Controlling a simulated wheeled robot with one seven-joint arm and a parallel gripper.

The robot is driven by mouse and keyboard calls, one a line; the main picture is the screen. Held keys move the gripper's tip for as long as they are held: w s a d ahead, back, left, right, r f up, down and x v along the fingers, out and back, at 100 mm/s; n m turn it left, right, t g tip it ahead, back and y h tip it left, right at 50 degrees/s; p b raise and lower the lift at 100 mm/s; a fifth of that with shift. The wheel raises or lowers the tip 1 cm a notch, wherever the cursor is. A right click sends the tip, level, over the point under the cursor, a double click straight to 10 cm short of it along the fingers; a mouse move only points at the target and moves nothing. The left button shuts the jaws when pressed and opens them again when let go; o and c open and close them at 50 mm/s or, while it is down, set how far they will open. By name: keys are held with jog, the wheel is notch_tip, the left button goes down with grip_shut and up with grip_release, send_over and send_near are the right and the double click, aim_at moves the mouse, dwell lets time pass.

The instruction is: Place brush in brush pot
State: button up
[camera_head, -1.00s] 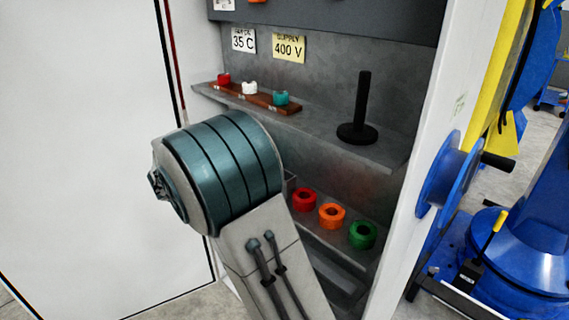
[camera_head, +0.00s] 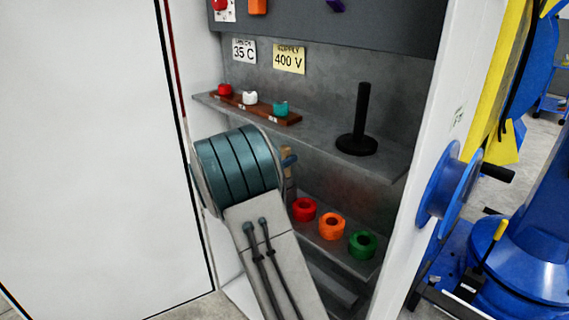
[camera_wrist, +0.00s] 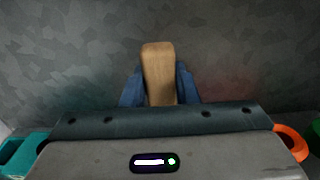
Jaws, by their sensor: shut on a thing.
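The brush shows as a wooden handle (camera_wrist: 159,60) between the two blue fingers of my gripper (camera_wrist: 160,82) in the wrist view. My gripper is shut on it. In the head view, a small piece of the wooden handle (camera_head: 286,156) and a blue finger (camera_head: 290,161) show just right of my teal arm joint, in front of the cabinet's back wall and above the lower shelf. The handle stands roughly upright there. The brush's other end is hidden. I cannot make out the brush pot; my arm covers the left part of the lower shelf.
Red (camera_head: 304,209), orange (camera_head: 331,225) and green (camera_head: 362,244) rings sit on the lower shelf, right of my gripper. The upper shelf (camera_head: 320,137) overhangs, bearing a black post (camera_head: 361,118) and a wooden rack (camera_head: 262,110). The white cabinet side (camera_head: 425,170) bounds the right.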

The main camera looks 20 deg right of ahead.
jog(key=shift+f, duration=0.7)
jog(key=o, duration=1)
